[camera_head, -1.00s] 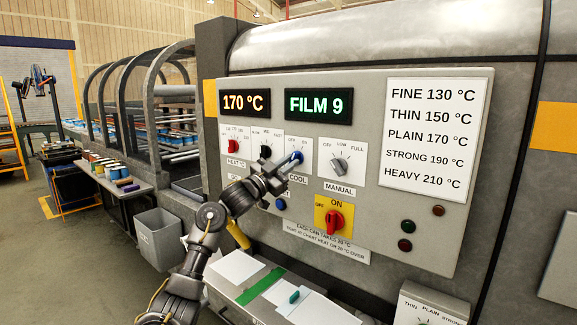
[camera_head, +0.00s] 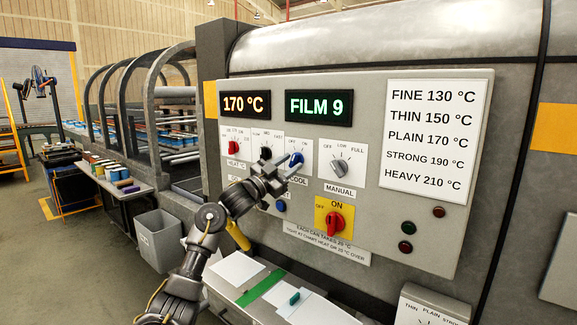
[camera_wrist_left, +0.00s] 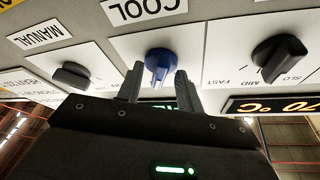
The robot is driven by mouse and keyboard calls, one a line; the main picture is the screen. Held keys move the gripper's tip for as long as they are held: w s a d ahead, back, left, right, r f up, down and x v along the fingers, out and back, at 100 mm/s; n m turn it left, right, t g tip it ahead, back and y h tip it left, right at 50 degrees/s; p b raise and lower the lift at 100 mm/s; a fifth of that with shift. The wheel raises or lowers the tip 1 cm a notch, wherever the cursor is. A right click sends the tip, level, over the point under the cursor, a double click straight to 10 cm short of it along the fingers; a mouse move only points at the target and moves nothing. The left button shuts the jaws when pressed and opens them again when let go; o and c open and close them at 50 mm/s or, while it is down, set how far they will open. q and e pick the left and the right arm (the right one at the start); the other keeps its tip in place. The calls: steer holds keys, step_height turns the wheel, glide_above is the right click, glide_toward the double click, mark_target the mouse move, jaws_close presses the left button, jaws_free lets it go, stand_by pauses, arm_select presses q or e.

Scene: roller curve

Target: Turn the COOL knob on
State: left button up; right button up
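The blue COOL knob (camera_head: 297,159) sits on a white plate on the grey control panel. It also shows in the left wrist view (camera_wrist_left: 159,58), where the picture is upside down. My left gripper (camera_head: 277,171) is in front of the panel, just left of and below the knob in the head view. I cannot tell exactly which mark the knob points to. My right gripper is out of view.
The black knob (camera_head: 266,153) and red HEAT knob (camera_head: 234,147) are to the left; the MANUAL knob (camera_head: 341,165) is to the right. A red switch (camera_head: 335,221) on a yellow plate is below. The displays read 170 °C (camera_head: 246,101) and FILM 9 (camera_head: 319,104).

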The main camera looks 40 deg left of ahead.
arm_select(q)
steer(key=shift+s+f, duration=0.25)
steer(key=shift+s, duration=0.05)
steer(key=b+v, duration=0.4)
steer(key=v, duration=0.6)
steer(key=shift+a+r, duration=0.1)
steer(key=shift+r, duration=0.05)
